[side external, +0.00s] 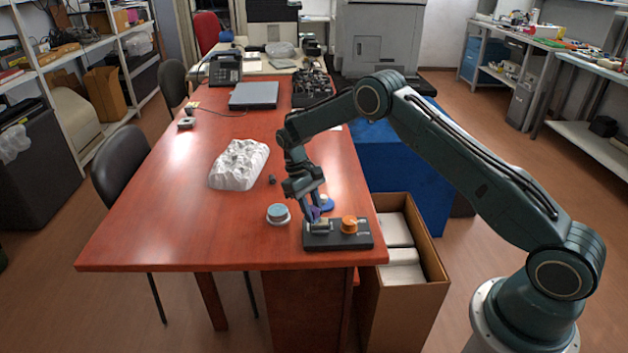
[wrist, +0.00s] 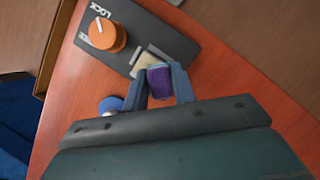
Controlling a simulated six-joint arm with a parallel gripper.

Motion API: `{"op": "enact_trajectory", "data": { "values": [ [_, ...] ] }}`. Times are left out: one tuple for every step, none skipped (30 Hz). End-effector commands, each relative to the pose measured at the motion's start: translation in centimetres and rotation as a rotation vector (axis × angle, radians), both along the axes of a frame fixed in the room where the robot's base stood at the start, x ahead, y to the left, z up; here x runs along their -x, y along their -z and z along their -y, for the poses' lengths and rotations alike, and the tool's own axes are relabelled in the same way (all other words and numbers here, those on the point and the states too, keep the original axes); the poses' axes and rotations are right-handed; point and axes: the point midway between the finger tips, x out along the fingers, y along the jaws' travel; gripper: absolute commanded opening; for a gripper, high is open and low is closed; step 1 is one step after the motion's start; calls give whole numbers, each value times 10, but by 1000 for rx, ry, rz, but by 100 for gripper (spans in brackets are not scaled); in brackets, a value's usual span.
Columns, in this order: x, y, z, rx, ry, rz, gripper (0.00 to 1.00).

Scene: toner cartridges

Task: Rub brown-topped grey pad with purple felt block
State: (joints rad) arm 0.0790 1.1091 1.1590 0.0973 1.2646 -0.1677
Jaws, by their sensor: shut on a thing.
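My gripper (wrist: 160,76) is shut on the purple felt block (wrist: 160,85), which sits between its two blue-grey fingers. In the side view my gripper (side external: 314,212) points down at the left part of a black base plate (side external: 335,242), and only a bit of purple shows. A tan-and-grey piece (wrist: 142,62), seemingly the brown-topped grey pad, lies on the plate right at the block's edge. It also shows in the side view (side external: 321,227), partly hidden by the fingers. I cannot tell whether block and pad touch.
An orange knob (side external: 349,224) stands on the plate beside the pad, with "LOCK" lettering in the wrist view. A blue round item (side external: 326,203) is just behind my gripper. A light-blue-topped round item (side external: 278,212) and white lumpy object (side external: 240,165) lie left. The table's front left is clear.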

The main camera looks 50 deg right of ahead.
Motion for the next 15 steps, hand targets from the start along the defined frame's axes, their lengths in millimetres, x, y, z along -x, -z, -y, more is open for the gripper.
{"op": "enact_trajectory", "data": {
  "values": [
    [0, 9, 0, 0, 0, -2, 8],
    [2, 11, 2, -1, 1, -1, 8],
    [4, 8, 5, 0, 3, 1, 5],
    [6, 9, 7, 0, 3, -1, 5],
    [8, 10, 9, 1, 4, -1, 5],
    [11, 10, 12, 1, 4, 1, 5],
    [13, 10, 14, 1, 4, -1, 5],
    [15, 11, 16, 0, 3, -1, 5],
    [17, 10, 18, 1, 3, -1, 5],
    [19, 10, 19, 1, 3, -1, 5],
    [20, 10, 21, 1, 3, 0, 5],
    [22, 10, 23, 1, 3, 0, 5],
    [24, 10, 25, 1, 3, -1, 5],
    [26, 10, 26, 0, 3, -1, 5],
    [28, 10, 28, 0, 2, -1, 5]
  ]
}}
